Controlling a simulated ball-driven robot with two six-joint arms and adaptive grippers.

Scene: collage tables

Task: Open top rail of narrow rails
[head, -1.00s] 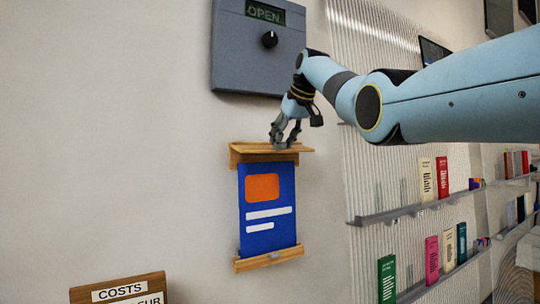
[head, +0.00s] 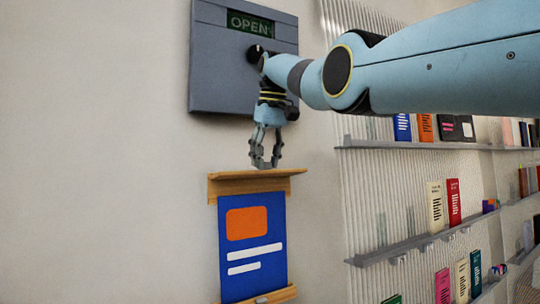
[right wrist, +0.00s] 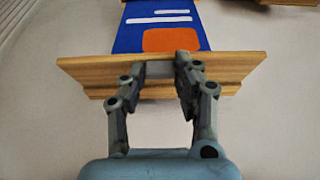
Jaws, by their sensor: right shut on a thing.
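The narrow rails are two wooden strips on the wall. The top rail (head: 232,187) holds the upper edge of a blue poster (head: 252,275) with an orange block and white bars. The lower rail (head: 275,296) is cut by the bottom edge of the head view. My right gripper (head: 264,165) points down at the top rail. In the right wrist view, its fingers (right wrist: 178,62) are at the middle of the top rail (right wrist: 100,70), shut on it beside a small grey part. The exact contact is partly hidden by the fingers. My left gripper is not in view.
A grey box (head: 220,75) reading OPEN with a black knob is on the wall, close behind my right wrist. Shelves (head: 410,245) with books stand to the right on a ribbed panel. The wall left of the poster is clear.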

